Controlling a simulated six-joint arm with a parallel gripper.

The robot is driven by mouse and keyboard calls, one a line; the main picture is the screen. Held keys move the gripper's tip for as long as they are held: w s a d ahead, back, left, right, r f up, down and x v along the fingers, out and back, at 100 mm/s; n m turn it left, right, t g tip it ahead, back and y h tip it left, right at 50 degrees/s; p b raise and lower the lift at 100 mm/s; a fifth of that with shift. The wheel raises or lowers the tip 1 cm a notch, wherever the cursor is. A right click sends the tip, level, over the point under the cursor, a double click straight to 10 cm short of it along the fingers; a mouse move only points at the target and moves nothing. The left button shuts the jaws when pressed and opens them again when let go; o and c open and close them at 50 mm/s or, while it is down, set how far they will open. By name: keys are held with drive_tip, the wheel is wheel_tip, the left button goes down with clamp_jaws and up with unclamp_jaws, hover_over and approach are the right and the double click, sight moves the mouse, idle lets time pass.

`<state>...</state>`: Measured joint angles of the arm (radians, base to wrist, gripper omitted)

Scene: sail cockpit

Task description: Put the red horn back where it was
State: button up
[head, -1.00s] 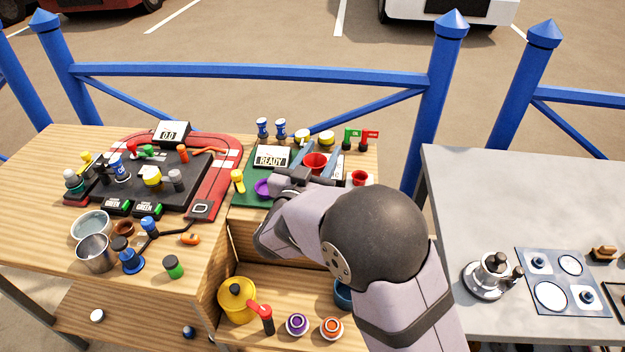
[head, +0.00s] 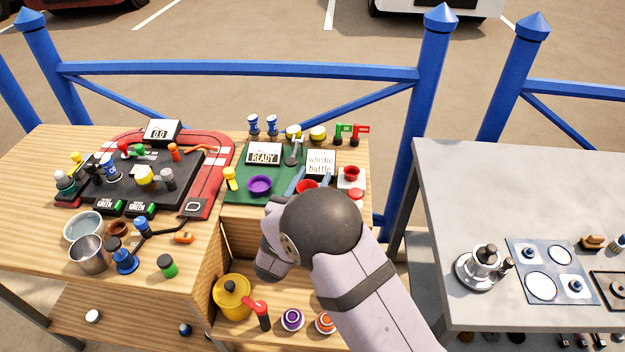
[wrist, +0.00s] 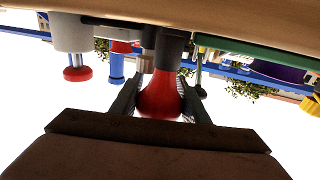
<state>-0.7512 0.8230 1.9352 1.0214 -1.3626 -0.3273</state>
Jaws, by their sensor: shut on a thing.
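My gripper (wrist: 162,88) is shut on the red horn (wrist: 159,98), one finger on each side of its red flared part. In the wrist view, which looks upside down, the horn's dark grey lower part reaches toward the table surface. I cannot tell if it rests there. In the head view, the top of the horn (head: 307,185) shows over the green board's front right area, just beyond my arm. My arm hides the gripper there. A second red cup-shaped piece (head: 351,172) stands on a white block to the right, behind a red button (head: 356,193).
The green board (head: 234,192) carries a purple bowl (head: 259,185), a READY sign (head: 264,153) and a "whistle battle" sign (head: 320,161). An open compartment below holds a yellow pot (head: 232,298).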

drive_tip(key=shift+f, duration=0.15)
drive_tip(key=shift+f, duration=0.1)
drive_tip(key=o, duration=1.2)
drive_tip(key=shift+o, duration=0.2)
drive_tip(key=shift+s, duration=0.1)
drive_tip(key=b+v, duration=0.2)
drive_tip(key=v, duration=0.9)
drive_tip(key=shift+o, duration=0.5)
drive_tip(key=shift+s, duration=0.45)
